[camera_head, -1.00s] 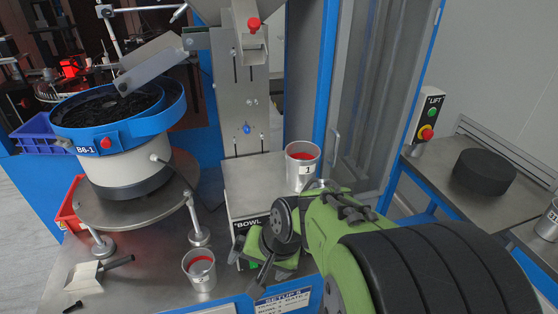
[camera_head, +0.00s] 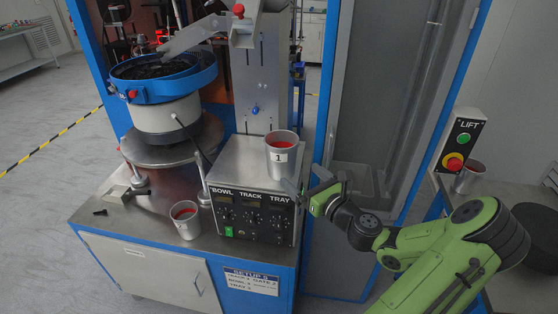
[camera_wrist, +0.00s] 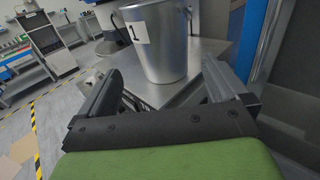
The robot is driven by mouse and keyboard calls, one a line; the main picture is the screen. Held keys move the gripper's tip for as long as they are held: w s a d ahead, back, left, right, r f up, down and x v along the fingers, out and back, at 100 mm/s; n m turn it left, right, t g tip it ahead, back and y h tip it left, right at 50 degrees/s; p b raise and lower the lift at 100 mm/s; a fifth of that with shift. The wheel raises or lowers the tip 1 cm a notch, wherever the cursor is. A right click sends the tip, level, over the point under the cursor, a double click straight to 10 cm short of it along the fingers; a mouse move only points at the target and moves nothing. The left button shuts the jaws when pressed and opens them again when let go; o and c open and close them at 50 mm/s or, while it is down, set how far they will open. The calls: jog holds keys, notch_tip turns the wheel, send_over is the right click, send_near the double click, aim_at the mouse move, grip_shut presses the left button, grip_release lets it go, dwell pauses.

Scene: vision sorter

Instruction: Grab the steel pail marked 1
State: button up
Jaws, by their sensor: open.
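The steel pail marked 1 (camera_head: 281,158) stands upright on top of the steel control box (camera_head: 243,165), its label facing the head camera and red inside its rim. My gripper (camera_head: 307,191) is just to the right of the pail and a little lower in the head view. In the wrist view the pail (camera_wrist: 158,40) stands ahead, beyond and between the two open fingers of my gripper (camera_wrist: 160,88). The fingers look empty and apart from the pail. The pail's top is cut off in the wrist view.
A second pail (camera_head: 185,220) stands on the bench left of the control box. Another pail (camera_head: 468,177) stands at right near the LIFT button box (camera_head: 459,144). A blue bowl feeder (camera_head: 165,80) stands at left. A blue-framed cabinet edge (camera_head: 328,90) rises behind my gripper.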

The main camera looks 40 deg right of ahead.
aim_at(281, 157)
jog(key=w, duration=0.3)
jog(key=w+d, duration=0.1)
jog(key=w, duration=0.7)
jog(key=shift+d+f+b, duration=0.15)
jog(key=shift+d+b, duration=0.2)
jog(key=shift+d, duration=0.05)
jog(key=shift+s, duration=0.1)
jog(key=c, duration=0.8)
jog(key=shift+o, duration=0.2)
